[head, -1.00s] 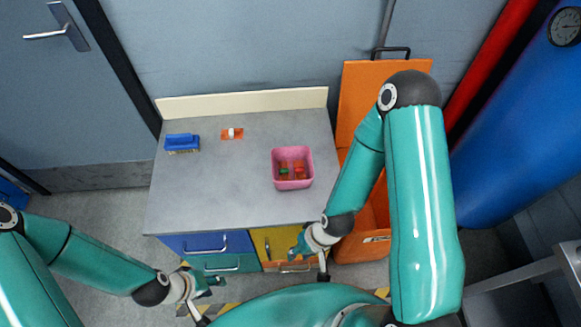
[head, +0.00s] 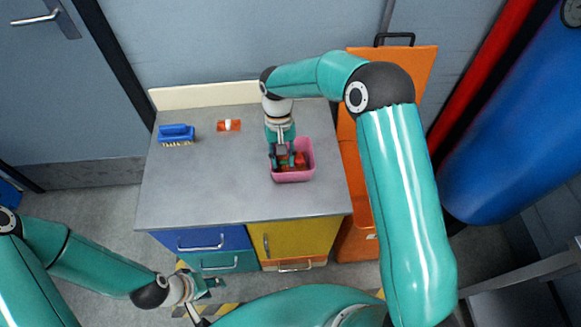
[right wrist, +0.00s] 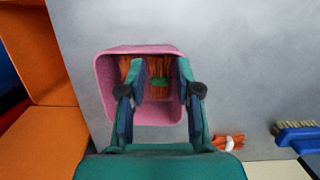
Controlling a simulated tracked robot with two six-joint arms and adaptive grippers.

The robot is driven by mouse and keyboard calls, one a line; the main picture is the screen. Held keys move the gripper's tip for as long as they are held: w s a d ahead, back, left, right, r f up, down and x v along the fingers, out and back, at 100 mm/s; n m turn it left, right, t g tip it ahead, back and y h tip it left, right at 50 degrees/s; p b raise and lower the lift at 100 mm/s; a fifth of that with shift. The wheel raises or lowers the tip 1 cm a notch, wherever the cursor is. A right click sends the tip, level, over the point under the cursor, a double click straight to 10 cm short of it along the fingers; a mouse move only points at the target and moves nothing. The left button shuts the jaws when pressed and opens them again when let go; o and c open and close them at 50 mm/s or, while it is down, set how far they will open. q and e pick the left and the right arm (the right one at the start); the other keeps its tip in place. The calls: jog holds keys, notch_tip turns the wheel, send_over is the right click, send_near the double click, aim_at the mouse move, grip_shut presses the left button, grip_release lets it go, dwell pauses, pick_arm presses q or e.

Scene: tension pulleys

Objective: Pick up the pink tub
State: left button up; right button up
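The pink tub (head: 307,174) stands on the right part of the grey worktop and holds orange-red items, one with a green band. In the right wrist view, the tub (right wrist: 104,85) lies under my right gripper (right wrist: 161,75). That gripper is open, its two fingers apart over the tub's opening, either side of the green-banded bundle (right wrist: 160,84). Whether the fingertips touch anything inside I cannot tell. In the head view my right gripper (head: 284,163) covers the tub's left part. My left gripper (head: 207,291) hangs low in front of the drawers, away from the tub; its finger opening is unclear.
The worktop (head: 210,185) has a blue brush (head: 176,133) at left and a small orange item with a white part (head: 229,125) behind. An orange bin with its lid up (head: 400,85) stands right of the cabinet. The worktop's middle and front left are clear.

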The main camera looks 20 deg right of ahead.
jog(key=w+a+r+t+h+b, duration=0.1)
jog(key=w+a+r+t+b, duration=0.15)
jog(key=w+r, duration=0.6)
jog(key=s+f, duration=0.1)
jog(key=f, duration=0.3)
jog(key=f+p, duration=0.1)
jog(key=f, duration=0.4)
jog(key=s+f, duration=0.1)
jog(key=f, duration=0.3)
jog(key=shift+s+d+f+p, duration=0.3)
jog(key=shift+f+p, duration=0.1)
jog(key=shift+f, duration=0.55)
pick_arm(q)
notch_tip(320, 180, down, 2)
pick_arm(e)
grip_shut()
